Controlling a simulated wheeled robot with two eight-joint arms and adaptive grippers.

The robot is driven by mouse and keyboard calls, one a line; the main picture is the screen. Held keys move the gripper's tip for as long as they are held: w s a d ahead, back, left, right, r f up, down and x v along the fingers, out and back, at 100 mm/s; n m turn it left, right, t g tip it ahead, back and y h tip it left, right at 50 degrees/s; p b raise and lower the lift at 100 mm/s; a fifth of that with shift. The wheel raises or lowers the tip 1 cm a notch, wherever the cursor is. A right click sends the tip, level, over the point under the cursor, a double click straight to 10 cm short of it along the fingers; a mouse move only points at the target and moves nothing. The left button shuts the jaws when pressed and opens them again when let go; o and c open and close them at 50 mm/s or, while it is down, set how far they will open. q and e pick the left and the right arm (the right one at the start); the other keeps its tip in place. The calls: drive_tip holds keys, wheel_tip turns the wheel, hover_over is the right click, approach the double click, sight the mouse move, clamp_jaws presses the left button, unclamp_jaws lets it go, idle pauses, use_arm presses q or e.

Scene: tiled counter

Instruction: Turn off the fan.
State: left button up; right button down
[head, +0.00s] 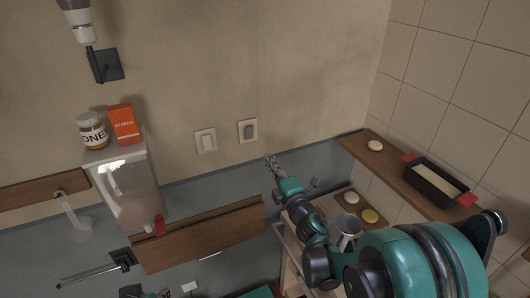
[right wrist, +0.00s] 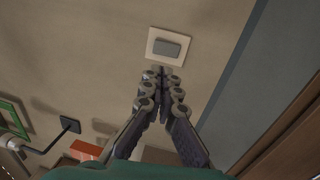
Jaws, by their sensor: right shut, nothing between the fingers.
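No fan shows in either view. Two wall switches sit side by side on the beige wall: a left switch (head: 206,141) with a pale rocker and a right switch (head: 248,131) with a grey rocker. My right gripper (head: 270,158) is shut and empty, just below and right of the right switch in the head view. In the right wrist view, the shut fingertips (right wrist: 163,72) point at a grey-rocker switch (right wrist: 167,47) on a pale plate, just short of it in the picture. I cannot tell whether they touch the wall. My left gripper is not clearly visible.
A wall lamp (head: 105,66) hangs above. A wooden shelf (head: 395,168) at right carries a dark tray (head: 436,184). The wall around the switches is clear.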

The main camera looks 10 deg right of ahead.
sight(250, 130)
drive_tip(key=x, duration=1.2)
drive_tip(key=shift+w+a+r+p, duration=0.1)
drive_tip(key=shift+w+p, duration=0.2)
drive_tip(key=shift+w+r, duration=0.2)
drive_tip(key=shift+w, duration=0.15)
drive_tip(key=shift+s, duration=0.15)
